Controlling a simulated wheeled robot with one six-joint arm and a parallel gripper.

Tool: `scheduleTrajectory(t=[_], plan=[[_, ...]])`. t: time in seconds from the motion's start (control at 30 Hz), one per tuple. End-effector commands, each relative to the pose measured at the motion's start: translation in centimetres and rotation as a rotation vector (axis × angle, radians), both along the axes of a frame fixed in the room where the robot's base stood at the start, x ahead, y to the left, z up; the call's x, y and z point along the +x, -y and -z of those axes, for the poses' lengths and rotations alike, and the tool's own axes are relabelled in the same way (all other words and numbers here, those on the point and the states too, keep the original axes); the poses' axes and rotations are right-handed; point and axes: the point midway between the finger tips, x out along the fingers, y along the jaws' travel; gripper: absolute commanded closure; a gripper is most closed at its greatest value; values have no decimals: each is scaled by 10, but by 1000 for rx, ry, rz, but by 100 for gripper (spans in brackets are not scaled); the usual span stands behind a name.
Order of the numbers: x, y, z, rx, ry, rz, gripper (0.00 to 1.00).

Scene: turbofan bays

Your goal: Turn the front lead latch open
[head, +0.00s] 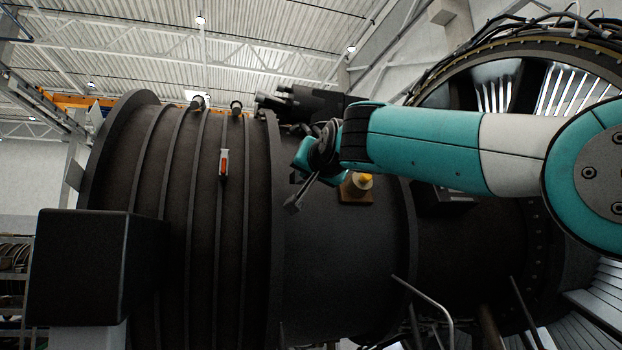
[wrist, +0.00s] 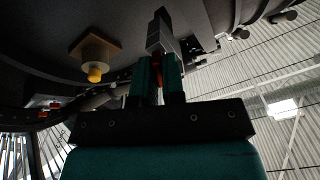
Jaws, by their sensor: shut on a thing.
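My gripper (wrist: 157,72) is shut on a part with an orange-red strip showing between its teal fingers. I take this part to be the latch; a grey bar (wrist: 161,34) sticks out beyond the fingertips. In the head view my gripper (head: 304,170) is at the dark engine casing (head: 330,250), and my wrist hides most of what it holds. Which way the held latch is turned cannot be told. Another latch-like handle (head: 224,163), pale with an orange-red part, lies upright along the ribbed casing section left of my gripper.
A yellow knob on a brown block (head: 358,186) sits on the casing just right of my gripper; it also shows in the wrist view (wrist: 95,70). Dark fittings (head: 305,103) stand above. A black box (head: 95,265) is at lower left. Bent pipes (head: 430,300) stick out below.

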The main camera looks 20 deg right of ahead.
Motion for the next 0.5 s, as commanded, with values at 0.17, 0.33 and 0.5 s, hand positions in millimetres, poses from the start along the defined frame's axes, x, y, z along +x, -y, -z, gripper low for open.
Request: scheduleTrajectory(t=[0.17,0.33,0.5], plan=[[0,1,3,170,2,0,100],[0,1,3,331,2,1,100],[0,2,3,492,2,1,100]])
